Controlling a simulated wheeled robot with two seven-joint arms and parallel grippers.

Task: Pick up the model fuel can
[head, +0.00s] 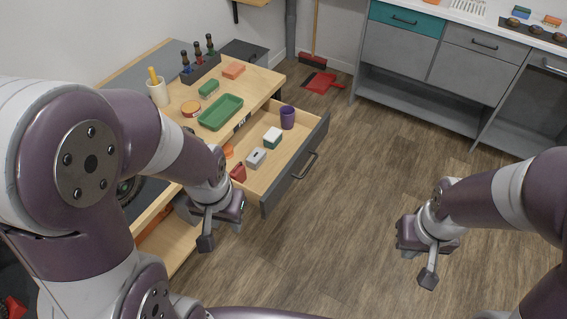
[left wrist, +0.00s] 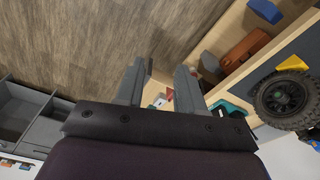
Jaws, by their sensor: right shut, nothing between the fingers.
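The model fuel can appears to be the small red object (head: 238,173) at the near end of the open drawer (head: 284,170). A bit of red also shows beyond my left fingers in the left wrist view (left wrist: 170,94), mostly hidden by a finger. My left gripper (head: 207,238) hangs in front of the workbench, to the left of and nearer than the red object, apart from it. Its fingers (left wrist: 164,72) are spread with nothing held between them. My right gripper (head: 429,272) is shut and empty over the open floor at the right.
A green tray (head: 221,112) lies on the workbench above. A large black wheel (left wrist: 284,98) shows in the left wrist view. The floor right of the drawer is clear.

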